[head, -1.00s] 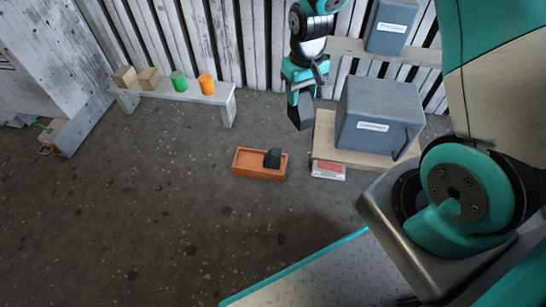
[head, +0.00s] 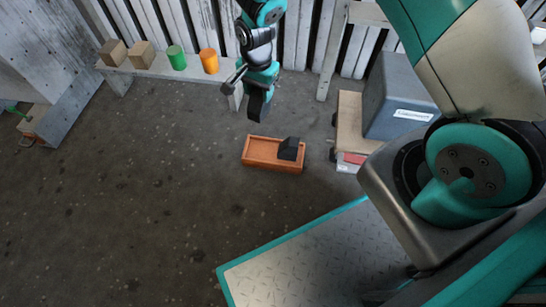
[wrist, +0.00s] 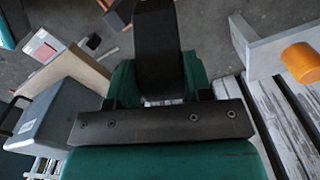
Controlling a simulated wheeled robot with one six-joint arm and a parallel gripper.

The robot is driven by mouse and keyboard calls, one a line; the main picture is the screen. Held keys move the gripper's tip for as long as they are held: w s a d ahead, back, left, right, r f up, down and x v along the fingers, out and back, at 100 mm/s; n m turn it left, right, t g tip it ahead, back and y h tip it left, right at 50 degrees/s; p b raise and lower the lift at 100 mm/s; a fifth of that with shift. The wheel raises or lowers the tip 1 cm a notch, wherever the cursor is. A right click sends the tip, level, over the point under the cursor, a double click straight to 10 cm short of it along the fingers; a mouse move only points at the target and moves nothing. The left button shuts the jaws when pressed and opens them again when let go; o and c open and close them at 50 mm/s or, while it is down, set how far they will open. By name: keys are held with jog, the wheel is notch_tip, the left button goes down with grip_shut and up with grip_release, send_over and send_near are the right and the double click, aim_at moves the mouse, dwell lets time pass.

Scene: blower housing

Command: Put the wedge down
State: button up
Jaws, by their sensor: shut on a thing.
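My gripper (head: 258,108) hangs from the arm in the upper middle of the head view, pointing down. It is shut on a dark piece, the wedge (wrist: 155,45), which fills the top middle of the wrist view. The dark fingers and the dark wedge are hard to tell apart. The gripper is in the air, apart from the orange tray (head: 262,163), and shows above and behind it in the picture. A second dark block with a sloped face (head: 289,149) sits in the right end of the tray.
A low bench (head: 165,76) at the back left bears two wooden cubes, a green cylinder (head: 176,57) and an orange cylinder (head: 209,61). A grey box (head: 395,100) stands on a wooden board at right, with a red-and-white item (head: 352,158) beside it. The floor left of the tray is clear.

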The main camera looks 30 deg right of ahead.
jog(key=shift+m, duration=0.3)
jog(key=f+b, duration=0.3)
jog(key=f, duration=0.4)
jog(key=f+b, duration=0.4)
jog(key=f, duration=0.3)
jog(key=f+b, duration=0.4)
jog(key=f, duration=0.3)
jog(key=shift+w+a, duration=0.1)
jog(key=shift+a, duration=0.25)
jog(key=shift+f, duration=0.15)
jog(key=o, duration=1.3)
